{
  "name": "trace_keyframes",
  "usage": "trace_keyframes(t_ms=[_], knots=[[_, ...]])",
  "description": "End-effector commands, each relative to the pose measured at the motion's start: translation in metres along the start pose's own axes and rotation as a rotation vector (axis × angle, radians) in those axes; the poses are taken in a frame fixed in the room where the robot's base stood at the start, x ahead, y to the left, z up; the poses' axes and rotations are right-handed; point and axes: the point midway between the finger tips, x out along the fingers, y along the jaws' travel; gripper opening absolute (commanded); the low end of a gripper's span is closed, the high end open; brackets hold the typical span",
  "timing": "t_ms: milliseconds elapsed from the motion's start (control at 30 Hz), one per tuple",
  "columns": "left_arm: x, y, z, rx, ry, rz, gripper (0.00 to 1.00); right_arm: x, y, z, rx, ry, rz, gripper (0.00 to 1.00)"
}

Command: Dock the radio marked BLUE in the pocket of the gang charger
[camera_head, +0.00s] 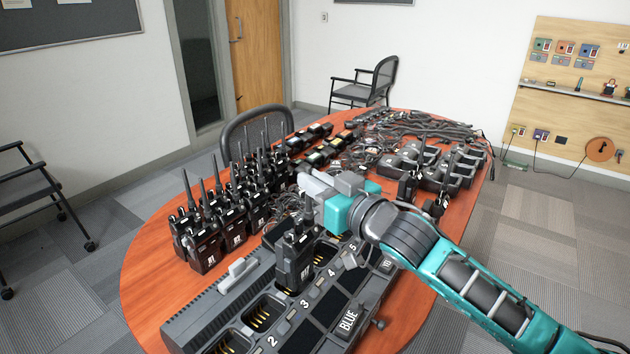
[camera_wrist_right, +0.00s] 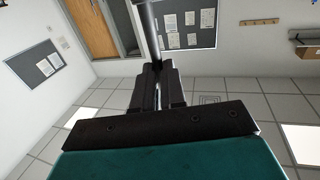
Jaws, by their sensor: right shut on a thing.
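My right gripper (camera_head: 312,190) is above the gang charger, shut on the upper, antenna end of a black radio (camera_head: 296,262). In the right wrist view the dark fingers (camera_wrist_right: 153,88) are closed around a black rod (camera_wrist_right: 149,28). The radio hangs or stands upright over the pocket by number 3; I cannot tell whether its base is seated. Its small white label is too small to read. My left gripper is not in view.
Several upright radios (camera_head: 205,245) crowd the table left of the charger. Battery packs (camera_head: 322,152), a cable tangle (camera_head: 415,128) and single chargers (camera_head: 450,172) fill the back. An empty pocket (camera_head: 262,308) lies left of the radio. Bare wooden tabletop (camera_head: 150,270) shows at the left.

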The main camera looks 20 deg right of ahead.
Motion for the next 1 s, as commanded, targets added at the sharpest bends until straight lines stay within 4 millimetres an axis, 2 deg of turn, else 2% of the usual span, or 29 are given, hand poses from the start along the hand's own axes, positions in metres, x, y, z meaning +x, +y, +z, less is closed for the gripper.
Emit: trace_keyframes(t_ms=[1000], knots=[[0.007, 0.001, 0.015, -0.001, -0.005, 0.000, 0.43, 0.000, 0.000, 0.024, 0.001, 0.006, -0.001, 0.00]])
